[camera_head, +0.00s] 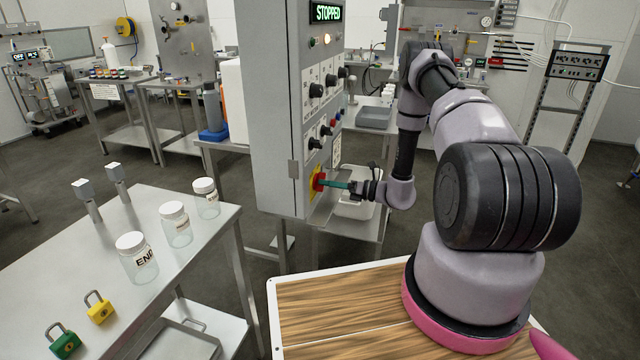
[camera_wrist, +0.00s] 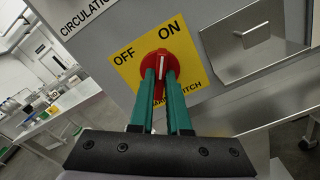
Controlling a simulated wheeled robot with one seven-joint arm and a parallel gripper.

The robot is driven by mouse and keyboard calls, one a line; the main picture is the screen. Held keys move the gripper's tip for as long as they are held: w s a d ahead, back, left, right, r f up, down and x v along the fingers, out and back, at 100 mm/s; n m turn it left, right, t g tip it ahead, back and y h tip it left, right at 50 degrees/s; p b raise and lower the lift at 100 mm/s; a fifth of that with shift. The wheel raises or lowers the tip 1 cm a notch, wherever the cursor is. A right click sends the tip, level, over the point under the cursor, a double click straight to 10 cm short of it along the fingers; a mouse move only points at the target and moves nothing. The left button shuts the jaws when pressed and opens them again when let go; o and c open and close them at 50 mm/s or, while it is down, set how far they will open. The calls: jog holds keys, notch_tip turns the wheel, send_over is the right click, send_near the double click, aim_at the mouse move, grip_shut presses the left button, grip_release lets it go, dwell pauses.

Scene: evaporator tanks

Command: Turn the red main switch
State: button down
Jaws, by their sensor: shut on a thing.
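The red main switch (camera_wrist: 149,59) sits on a yellow plate (camera_wrist: 125,72) marked OFF on the left and ON at the top right. My gripper (camera_wrist: 160,76) has its two green fingers shut on the switch knob, which fills the narrow gap between them. A white mark on the knob points up the picture, roughly between the two words; the exact setting is hard to tell. In the head view the switch (camera_head: 318,181) is low on the grey control cabinet, and my gripper (camera_head: 326,184) reaches it from the right. The cabinet display (camera_head: 327,12) reads STOPPED.
The grey control cabinet (camera_head: 272,110) carries several black knobs above the switch. A metal plate with a small handle (camera_wrist: 255,38) is right of the switch. A steel table (camera_head: 60,250) at left holds jars and padlocks.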

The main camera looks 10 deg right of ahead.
jog(key=shift+n, duration=3.1)
